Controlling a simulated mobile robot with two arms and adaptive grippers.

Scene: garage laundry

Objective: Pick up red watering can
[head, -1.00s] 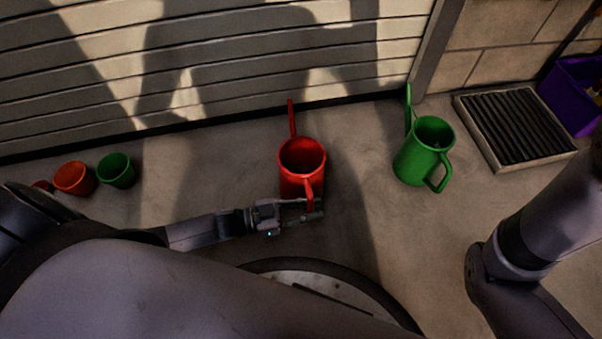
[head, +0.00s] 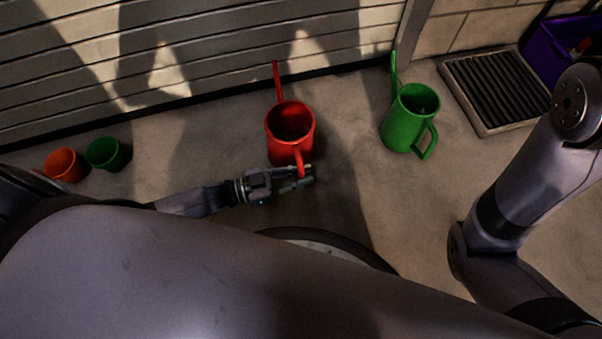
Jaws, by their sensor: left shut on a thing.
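The red watering can (head: 290,124) is upright in the middle of the head view, in front of the slatted door. Its long spout points up toward the door and its handle faces me. My left gripper (head: 300,179) comes in from the left and is shut on the can's handle, with the fingers around its lower part. I cannot tell for sure whether the can's base is off the floor. My right arm shows at the right, but its gripper is not in view.
A green watering can (head: 404,121) stands to the right. Orange (head: 66,164) and green pots (head: 106,153) stand at the left. A dark floor grate (head: 494,86) and a purple crate (head: 556,52) are at the far right. The slatted door (head: 190,60) closes off the back.

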